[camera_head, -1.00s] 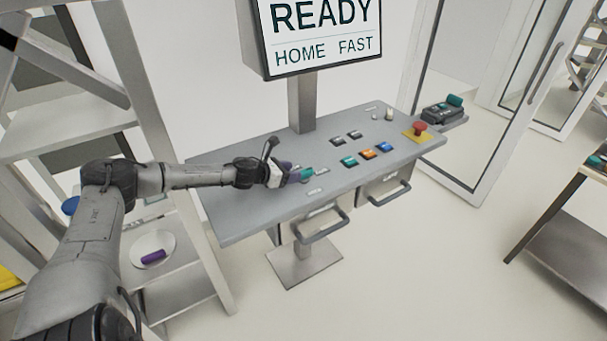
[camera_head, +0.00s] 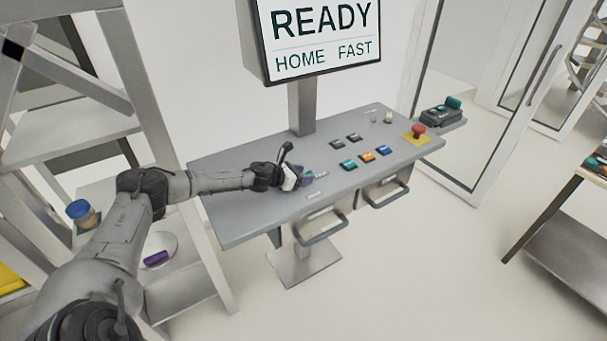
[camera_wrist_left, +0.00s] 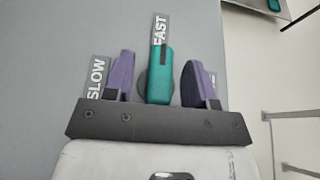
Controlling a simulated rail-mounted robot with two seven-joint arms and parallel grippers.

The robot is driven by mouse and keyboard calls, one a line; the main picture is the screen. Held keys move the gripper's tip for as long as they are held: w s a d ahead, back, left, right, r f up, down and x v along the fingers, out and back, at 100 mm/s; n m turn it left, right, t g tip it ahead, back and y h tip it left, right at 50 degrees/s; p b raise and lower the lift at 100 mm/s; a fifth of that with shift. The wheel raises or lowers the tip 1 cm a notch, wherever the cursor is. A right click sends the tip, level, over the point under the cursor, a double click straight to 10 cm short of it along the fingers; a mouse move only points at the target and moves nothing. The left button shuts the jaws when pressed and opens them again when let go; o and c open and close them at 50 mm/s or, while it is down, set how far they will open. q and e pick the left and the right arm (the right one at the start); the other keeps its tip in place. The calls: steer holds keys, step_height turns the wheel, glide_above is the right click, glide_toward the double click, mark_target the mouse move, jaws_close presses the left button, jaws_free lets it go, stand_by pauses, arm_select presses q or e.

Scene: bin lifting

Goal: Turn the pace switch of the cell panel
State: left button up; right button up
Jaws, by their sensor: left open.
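The pace switch (camera_wrist_left: 160,75) is a teal knob on the grey cell panel (camera_head: 240,215). In the left wrist view its bar points up at the FAST label (camera_wrist_left: 160,40); the SLOW label (camera_wrist_left: 96,78) is to its left. A third label is mostly hidden behind the right finger. My left gripper (camera_head: 304,176) is open, its two purple fingers standing on either side of the knob with a gap at each side. In the head view the gripper largely covers the switch. The screen (camera_head: 322,38) reads READY, HOME, FAST. My right gripper is out of view.
Teal, orange and blue buttons (camera_head: 367,157) and a red emergency button (camera_head: 418,130) sit further right on the panel. Drawer handles (camera_head: 322,228) stick out in front. A shelf rack (camera_head: 150,120) stands at the left.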

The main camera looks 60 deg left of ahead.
arm_select(q)
steer(key=shift+w, duration=0.2)
stand_by(0.3)
steer(key=c, duration=0.9)
